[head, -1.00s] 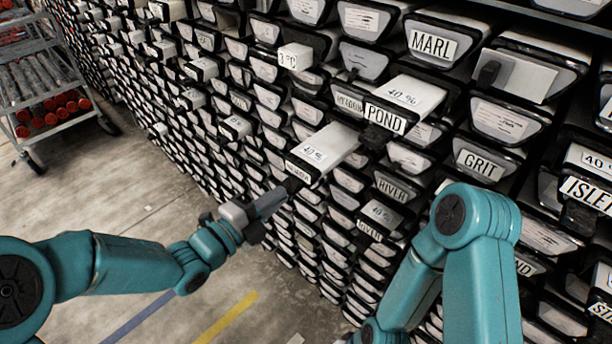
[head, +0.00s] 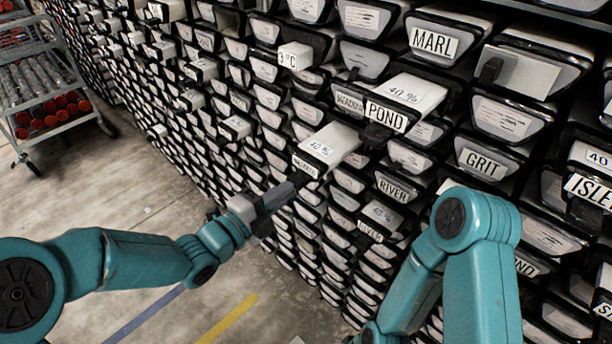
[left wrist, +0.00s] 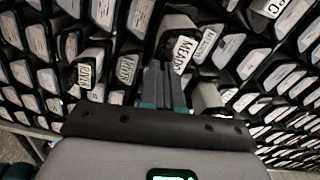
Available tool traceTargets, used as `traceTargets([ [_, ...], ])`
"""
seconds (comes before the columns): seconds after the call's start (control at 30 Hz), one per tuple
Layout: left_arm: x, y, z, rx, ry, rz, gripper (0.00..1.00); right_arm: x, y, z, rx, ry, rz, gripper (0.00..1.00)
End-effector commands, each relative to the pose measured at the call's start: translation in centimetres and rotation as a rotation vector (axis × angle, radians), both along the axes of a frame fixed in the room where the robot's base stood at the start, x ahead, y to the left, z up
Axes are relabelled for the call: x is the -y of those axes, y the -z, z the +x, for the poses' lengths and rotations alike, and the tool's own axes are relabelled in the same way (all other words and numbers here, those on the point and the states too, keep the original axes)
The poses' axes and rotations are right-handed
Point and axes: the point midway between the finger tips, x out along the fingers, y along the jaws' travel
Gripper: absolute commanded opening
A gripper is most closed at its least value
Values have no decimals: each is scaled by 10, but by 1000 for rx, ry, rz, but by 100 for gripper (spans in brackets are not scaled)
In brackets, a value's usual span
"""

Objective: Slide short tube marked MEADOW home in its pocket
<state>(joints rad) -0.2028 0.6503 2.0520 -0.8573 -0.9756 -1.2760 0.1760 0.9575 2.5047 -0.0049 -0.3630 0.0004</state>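The short tube (head: 337,138) is a pale tube with 40 % on its top. It sticks part way out of the rack of pockets. Its front label is small in the head view; in the left wrist view the label (left wrist: 183,54) reads MEADO, the rest hidden. My left gripper (head: 291,189) is at its front end, just below the label. In the left wrist view the fingers (left wrist: 164,70) lie close together, with tips by a black tab beside the label. Whether they touch it I cannot tell. My right arm stands at the right; its gripper is not visible.
A tube marked POND (head: 386,116) juts out to the upper right. A tube marked RIVER (head: 380,214) sticks out below right. Another MEADOW label (head: 349,103) shows behind the POND tube. A cart (head: 50,90) stands far left; the floor between is clear.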

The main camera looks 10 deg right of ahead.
Motion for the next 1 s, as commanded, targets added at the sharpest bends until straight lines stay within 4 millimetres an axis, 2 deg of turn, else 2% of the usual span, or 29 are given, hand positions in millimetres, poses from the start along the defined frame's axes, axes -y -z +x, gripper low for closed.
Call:
traceTargets([
  [1.0, 17, 2, 12, -3, 0, 2, 0, 0, 10, 0, 0, 0, 0, 45],
])
